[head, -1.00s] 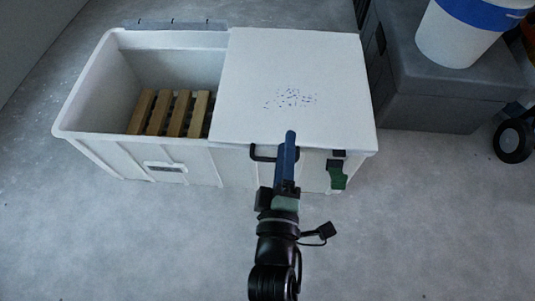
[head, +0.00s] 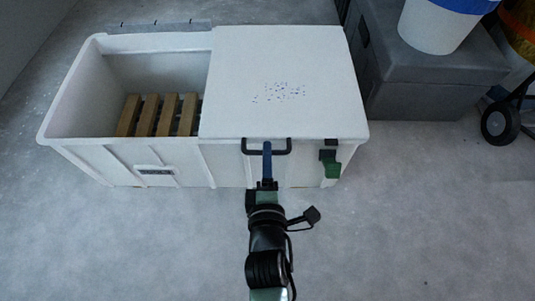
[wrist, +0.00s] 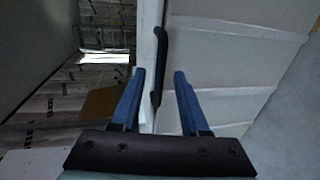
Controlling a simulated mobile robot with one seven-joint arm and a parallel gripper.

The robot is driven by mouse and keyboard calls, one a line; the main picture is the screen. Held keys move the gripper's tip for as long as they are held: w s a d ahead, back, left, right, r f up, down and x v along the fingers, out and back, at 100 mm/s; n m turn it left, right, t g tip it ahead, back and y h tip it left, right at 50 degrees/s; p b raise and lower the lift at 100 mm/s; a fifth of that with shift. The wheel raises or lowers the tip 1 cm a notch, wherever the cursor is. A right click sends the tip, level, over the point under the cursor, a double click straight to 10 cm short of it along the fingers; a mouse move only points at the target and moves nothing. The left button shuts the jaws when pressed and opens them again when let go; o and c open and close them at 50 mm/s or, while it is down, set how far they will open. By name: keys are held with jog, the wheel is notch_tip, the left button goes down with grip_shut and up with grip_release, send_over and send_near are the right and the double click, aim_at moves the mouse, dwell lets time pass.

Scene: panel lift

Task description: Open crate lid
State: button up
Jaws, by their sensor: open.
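The white crate (head: 105,163) stands on the floor, its left half open. A flat white lid (head: 280,70) with blue specks covers its right half. A black handle (head: 281,150) sits at the lid's front edge; it also shows in the wrist view (wrist: 161,50). My gripper (head: 267,146) is at the handle's middle in the head view. In the wrist view, the blue fingers of my gripper (wrist: 159,72) are apart, with the handle's bar between them. I cannot tell whether either finger touches it. A green latch (head: 330,163) is on the crate's front, right of the handle.
Wooden slats (head: 160,115) lie inside the crate's open half. A grey hinge strip (head: 160,26) runs along its back rim. A dark grey box (head: 420,80) with a white bucket (head: 432,28) on it stands at the right, near a black wheel (head: 500,124). The front floor is clear.

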jog(key=shift+b+x, duration=0.3)
jog(key=shift+x, duration=0.8)
grip_shut()
dwell(0.7)
